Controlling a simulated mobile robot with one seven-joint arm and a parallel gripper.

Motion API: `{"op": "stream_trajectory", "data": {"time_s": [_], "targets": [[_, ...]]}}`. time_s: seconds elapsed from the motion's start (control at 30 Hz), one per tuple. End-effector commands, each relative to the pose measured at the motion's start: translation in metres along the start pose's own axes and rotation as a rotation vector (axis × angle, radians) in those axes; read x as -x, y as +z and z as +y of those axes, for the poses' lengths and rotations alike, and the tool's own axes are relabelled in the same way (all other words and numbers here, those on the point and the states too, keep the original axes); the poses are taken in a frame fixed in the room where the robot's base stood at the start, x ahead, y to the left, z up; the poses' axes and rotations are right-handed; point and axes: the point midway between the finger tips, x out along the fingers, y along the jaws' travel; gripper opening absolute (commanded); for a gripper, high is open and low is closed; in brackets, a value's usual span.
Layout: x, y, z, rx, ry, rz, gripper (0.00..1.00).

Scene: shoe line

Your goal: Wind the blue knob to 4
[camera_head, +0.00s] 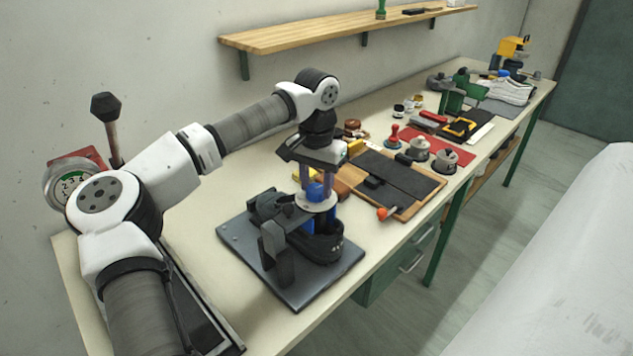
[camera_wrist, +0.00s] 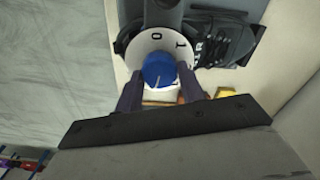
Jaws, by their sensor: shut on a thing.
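The blue knob (camera_head: 316,191) stands on a white dial disc (camera_head: 318,203) on a dark fixture with a grey base plate (camera_head: 342,269). In the wrist view the knob (camera_wrist: 159,70) sits between my two fingers, over the white disc (camera_wrist: 178,44). A 0 and a 1 show on the disc's far side; other marks are hidden by the knob and fingers. A white line shows on the knob's near edge. My gripper (camera_head: 316,182) reaches down from above and is shut on the knob. I cannot read a 4 on this disc.
A black shoe (camera_wrist: 215,40) is beside the dial in the fixture. A round gauge (camera_head: 72,186) with numbers is at the left by the wall. To the right lie a dark mat on a board (camera_head: 408,210), an orange-tipped tool (camera_head: 384,213) and grey pots (camera_head: 419,149).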

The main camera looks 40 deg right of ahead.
Motion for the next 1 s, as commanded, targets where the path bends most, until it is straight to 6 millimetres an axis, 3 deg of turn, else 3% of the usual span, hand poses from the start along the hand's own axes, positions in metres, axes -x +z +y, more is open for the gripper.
{"op": "stream_trajectory", "data": {"time_s": [0.17, 0.2, 0.33, 0.73, 0.87, 1.0], "targets": [[0.001, 0.000, 0.000, -0.002, 0.000, 0.000, 0.16], [0.001, 0.000, 0.000, -0.002, 0.000, 0.000, 0.44], [0.000, 0.000, 0.000, -0.001, 0.000, 0.000, 0.61], [0.008, 0.000, 0.000, 0.001, -0.001, 0.001, 0.61], [0.028, -0.001, 0.000, 0.000, -0.002, 0.003, 0.61], [0.061, -0.001, 0.000, 0.001, -0.002, 0.003, 0.61]]}}
